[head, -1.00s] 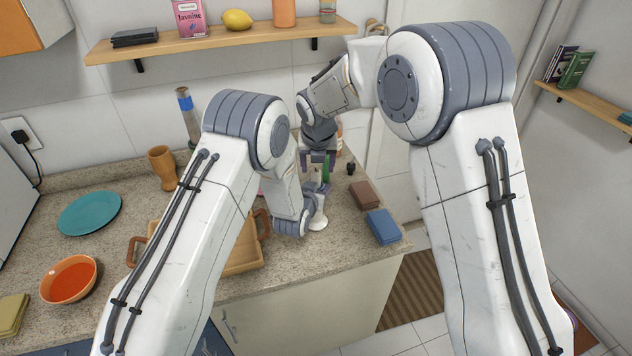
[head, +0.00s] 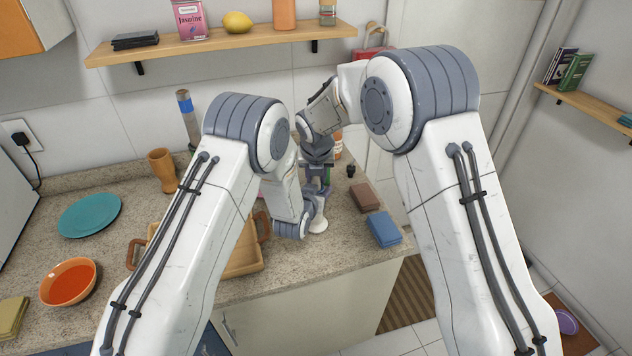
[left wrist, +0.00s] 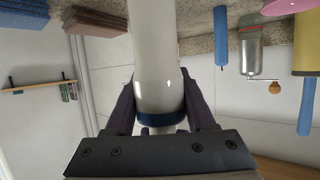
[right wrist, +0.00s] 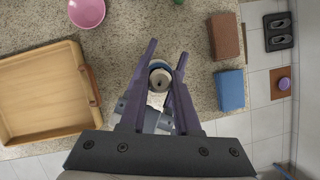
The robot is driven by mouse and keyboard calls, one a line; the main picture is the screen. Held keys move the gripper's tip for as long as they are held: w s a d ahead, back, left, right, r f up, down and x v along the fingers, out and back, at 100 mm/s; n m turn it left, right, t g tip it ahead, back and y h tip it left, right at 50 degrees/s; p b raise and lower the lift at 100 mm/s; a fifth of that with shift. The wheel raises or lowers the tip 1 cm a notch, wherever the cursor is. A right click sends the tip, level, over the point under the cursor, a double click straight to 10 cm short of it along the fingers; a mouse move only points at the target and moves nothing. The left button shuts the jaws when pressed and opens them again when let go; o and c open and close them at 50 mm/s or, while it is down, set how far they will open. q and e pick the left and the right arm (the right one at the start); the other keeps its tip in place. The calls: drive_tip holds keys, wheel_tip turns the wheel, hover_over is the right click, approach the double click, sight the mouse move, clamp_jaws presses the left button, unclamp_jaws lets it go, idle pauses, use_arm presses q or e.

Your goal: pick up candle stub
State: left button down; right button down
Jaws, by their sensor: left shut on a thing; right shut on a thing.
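A white cylindrical holder (left wrist: 157,60) with a dark blue band stands on the counter. Its pale foot (head: 318,225) shows in the head view. My left gripper (left wrist: 158,98) is shut around the holder near the band. From above, in the right wrist view, a small round pale top with a dark centre, apparently the candle stub (right wrist: 160,79), shows inside the blue rim. My right gripper (right wrist: 167,62) points down from above, with its fingers on either side of the stub and shut on it. In the head view, my arms hide most of the stub and holder.
A wooden tray (head: 246,266) lies left of the holder. A pink bowl (right wrist: 87,12) shows in the right wrist view.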

wheel_tip(320, 180, up, 10)
drive_tip(key=shift+r, duration=0.1)
use_arm(q)
drive_tip(key=shift+c, duration=0.8)
unclamp_jaws()
